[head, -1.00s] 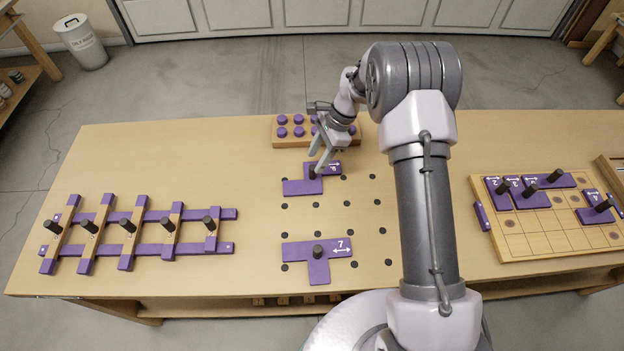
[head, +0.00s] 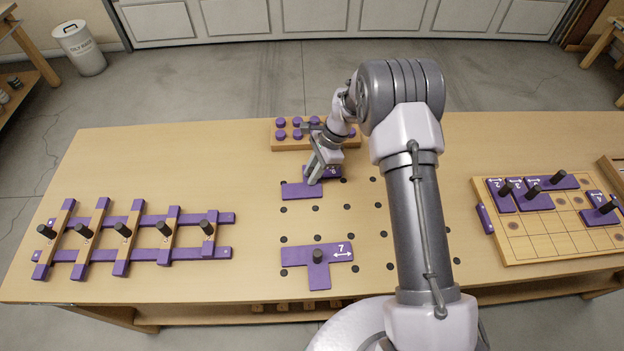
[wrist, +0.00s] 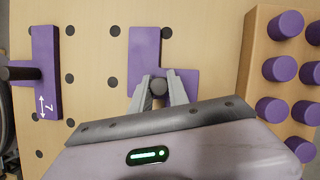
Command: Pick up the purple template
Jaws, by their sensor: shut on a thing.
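A stepped purple template (head: 299,191) lies at the back of the hole grid on the bench. In the wrist view, this template (wrist: 145,46) shows a long arm and a wider block with a dark knob (wrist: 158,86). My gripper (head: 314,181) is over it, and in the wrist view its two fingers (wrist: 158,83) are shut on the knob from both sides. In the head view the knob and part of the template are hidden behind my gripper. The template looks flat on or very near the bench. A T-shaped purple template (head: 318,272) marked 7 lies nearer, apart from my gripper.
A wooden block with purple pegs (head: 288,143) stands just behind my gripper. A purple lattice with dark knobs (head: 130,247) lies on the left. A gridded board (head: 540,232) with several purple templates is on the right. The bench between lattice and grid is clear.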

